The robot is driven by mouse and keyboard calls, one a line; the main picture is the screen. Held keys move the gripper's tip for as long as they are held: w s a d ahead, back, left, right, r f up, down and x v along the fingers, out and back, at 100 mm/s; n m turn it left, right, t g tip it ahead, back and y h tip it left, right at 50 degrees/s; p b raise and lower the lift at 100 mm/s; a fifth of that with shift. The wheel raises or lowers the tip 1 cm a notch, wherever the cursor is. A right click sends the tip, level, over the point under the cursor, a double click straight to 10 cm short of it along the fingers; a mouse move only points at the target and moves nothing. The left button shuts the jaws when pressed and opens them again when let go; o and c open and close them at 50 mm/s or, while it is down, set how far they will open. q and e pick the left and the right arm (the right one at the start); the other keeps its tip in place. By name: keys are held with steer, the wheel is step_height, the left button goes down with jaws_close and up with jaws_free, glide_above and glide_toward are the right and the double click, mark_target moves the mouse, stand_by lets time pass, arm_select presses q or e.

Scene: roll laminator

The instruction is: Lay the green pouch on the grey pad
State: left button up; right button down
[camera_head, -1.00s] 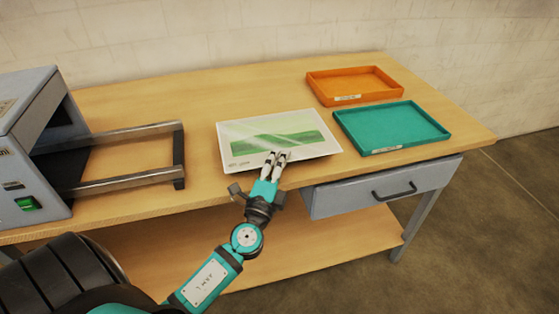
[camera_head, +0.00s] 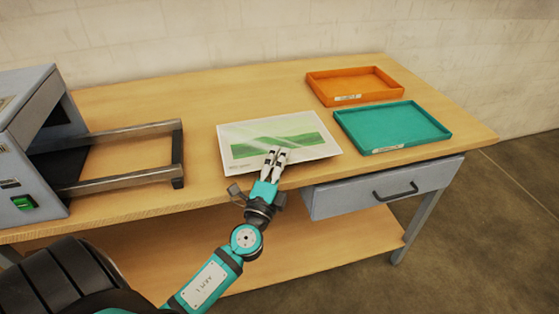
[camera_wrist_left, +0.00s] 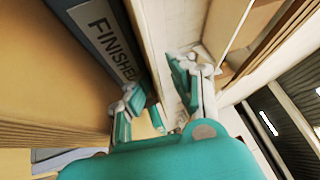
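The green pouch (camera_head: 275,136), a white sheet with a green landscape picture, lies near the table's front edge in the head view. The grey pad is covered by the pouch in that view. In the left wrist view, a grey surface (camera_wrist_left: 88,20) labelled FINISHED, apparently the pad, shows left of the fingers. My left gripper (camera_head: 275,155) is at the pouch's front edge, with its fingers overlapping the sheet in the picture. In the left wrist view its fingers (camera_wrist_left: 160,92) stand apart. Whether they still touch the pouch is unclear. My right gripper is not in view.
A grey laminator (camera_head: 38,100) stands at the left with a metal rail frame (camera_head: 178,155). A teal tray (camera_head: 395,127) and an orange tray (camera_head: 352,85) sit right of the pouch. A drawer (camera_head: 385,187) is under the front edge. The table's back middle is clear.

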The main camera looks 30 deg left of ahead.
arm_select(q)
steer(key=shift+d+f, duration=0.1)
steer(key=shift+f, duration=0.55)
steer(key=shift+r+p, duration=0.4)
steer(key=shift+p, duration=0.05)
steer(key=shift+r+p, duration=0.4)
steer(key=shift+p, duration=0.1)
steer(key=shift+s+d+f+b, duration=0.15)
steer(key=shift+s+f+b, duration=0.6)
steer(key=shift+b, duration=0.25)
steer(key=s+d+r+b, duration=0.1)
steer(key=s+d+b, duration=0.2)
steer(key=s, duration=0.8)
steer(key=shift+r+b, duration=0.25)
steer(key=shift+b, duration=0.2)
